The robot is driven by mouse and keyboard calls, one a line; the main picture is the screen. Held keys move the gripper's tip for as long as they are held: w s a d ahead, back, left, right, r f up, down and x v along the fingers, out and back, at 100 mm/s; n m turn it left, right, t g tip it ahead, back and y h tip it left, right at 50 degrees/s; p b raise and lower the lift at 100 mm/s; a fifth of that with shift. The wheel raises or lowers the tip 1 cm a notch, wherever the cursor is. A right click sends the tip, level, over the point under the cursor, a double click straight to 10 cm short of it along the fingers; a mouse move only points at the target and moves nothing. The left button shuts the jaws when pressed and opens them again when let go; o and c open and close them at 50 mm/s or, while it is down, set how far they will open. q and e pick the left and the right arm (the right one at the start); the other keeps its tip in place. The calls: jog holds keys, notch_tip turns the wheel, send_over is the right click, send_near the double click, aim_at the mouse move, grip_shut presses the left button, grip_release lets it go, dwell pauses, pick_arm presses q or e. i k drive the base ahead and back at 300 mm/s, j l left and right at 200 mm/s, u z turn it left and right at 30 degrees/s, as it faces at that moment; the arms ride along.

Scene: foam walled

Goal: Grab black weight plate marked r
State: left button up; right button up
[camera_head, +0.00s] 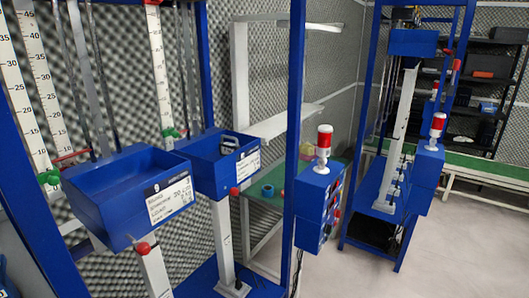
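I cannot make out a black weight plate marked r in the head view. A blue open-topped bin (125,205) with a white label stands at the front left, and its visible inside looks empty. A second blue bin (208,178) stands behind it to the right. A small dark and grey object (229,146) lies in the second bin, too small to identify. Neither of my grippers is in view.
Blue frames with upright rulers (30,85) stand at the left. A blue control box (318,200) carries a red and white lamp (324,145). Another blue rig (390,190) and a black shelf (485,90) stand further back. Grey floor (460,255) is clear at the lower right.

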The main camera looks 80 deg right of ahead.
aim_at(226, 148)
jog(key=k+l+z, duration=0.1)
jog(key=z, duration=0.9)
jog(key=l+z, duration=0.15)
jog(key=z, duration=0.25)
jog(key=l+z, duration=0.2)
jog(key=z, duration=0.25)
jog(key=l+z, duration=0.15)
jog(key=z, duration=0.25)
jog(key=j+z, duration=0.3)
jog(key=j, duration=0.15)
jog(key=i+l+z, duration=0.25)
jog(key=i+l, duration=0.55)
jog(key=i, duration=0.05)
